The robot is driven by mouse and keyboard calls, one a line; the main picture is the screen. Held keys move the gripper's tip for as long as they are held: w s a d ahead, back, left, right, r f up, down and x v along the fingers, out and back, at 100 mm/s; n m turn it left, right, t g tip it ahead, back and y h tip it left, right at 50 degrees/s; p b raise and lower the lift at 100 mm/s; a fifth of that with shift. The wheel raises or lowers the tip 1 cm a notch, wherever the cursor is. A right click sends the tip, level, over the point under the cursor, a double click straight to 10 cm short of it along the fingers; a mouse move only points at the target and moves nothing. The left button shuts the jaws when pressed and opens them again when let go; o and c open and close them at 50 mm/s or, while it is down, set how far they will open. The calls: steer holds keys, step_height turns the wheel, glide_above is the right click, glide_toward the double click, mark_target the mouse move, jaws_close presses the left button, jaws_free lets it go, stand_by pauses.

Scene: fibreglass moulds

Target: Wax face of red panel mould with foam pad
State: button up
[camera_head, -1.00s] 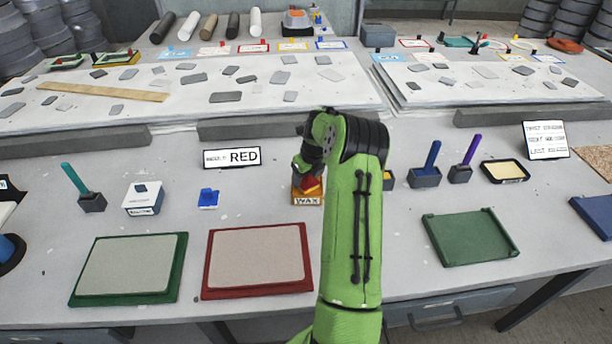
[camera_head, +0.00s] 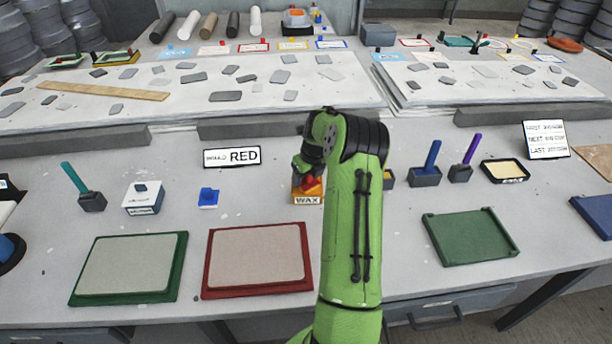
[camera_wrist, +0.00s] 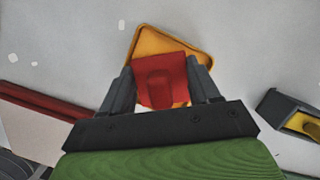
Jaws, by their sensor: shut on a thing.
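The red panel mould (camera_head: 207,278) lies flat on the bench, left of my arm in the head view, with a pale beige face inside its red rim. Its red edge shows at the left of the wrist view (camera_wrist: 45,103). My gripper (camera_head: 304,183) is above the wax tray (camera_head: 307,199), behind the mould and to its right. In the wrist view, the fingers (camera_wrist: 162,88) are shut on the red foam pad (camera_wrist: 160,82). The pad is over the orange wax tray (camera_wrist: 143,42); its underside is hidden, so I cannot tell whether it touches the wax.
A "RED" sign (camera_head: 232,157) stands behind. A green-rimmed mould (camera_head: 178,275) lies left of the red one, and an empty green tray (camera_head: 470,238) lies right. A blue pad (camera_head: 208,198), a white box (camera_head: 144,198) and brush holders (camera_head: 425,175) stand around. Bare bench separates tray and red mould.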

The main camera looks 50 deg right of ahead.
steer(key=shift+r+p, duration=2.25)
steer(key=shift+r, duration=1.2)
steer(key=shift+f, duration=0.1)
